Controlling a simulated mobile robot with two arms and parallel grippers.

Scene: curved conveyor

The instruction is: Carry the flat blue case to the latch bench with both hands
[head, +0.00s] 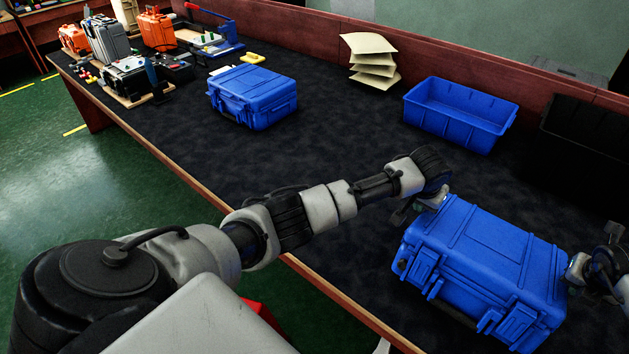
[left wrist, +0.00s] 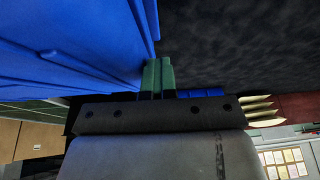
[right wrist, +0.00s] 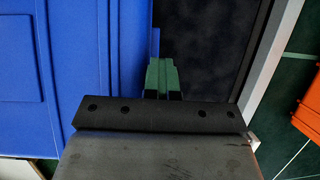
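A blue case (head: 490,265) with two latches on its near side is at the lower right of the head view, lid closed. My left gripper (head: 428,200) is at its left end. In the left wrist view its green fingers (left wrist: 158,76) are together, beside the case wall (left wrist: 75,45), with nothing seen between them. My right gripper (head: 585,268) is at the case's right end. In the right wrist view its green fingers (right wrist: 163,77) are also together, close by the case edge (right wrist: 125,60). Contact and any gap under the case cannot be told.
The long dark bench top (head: 330,130) holds a second blue case (head: 252,95), an open blue bin (head: 460,112), stacked tan sheets (head: 370,60) and a dark bin (head: 588,130). Orange and grey cases (head: 108,42) crowd the far left end.

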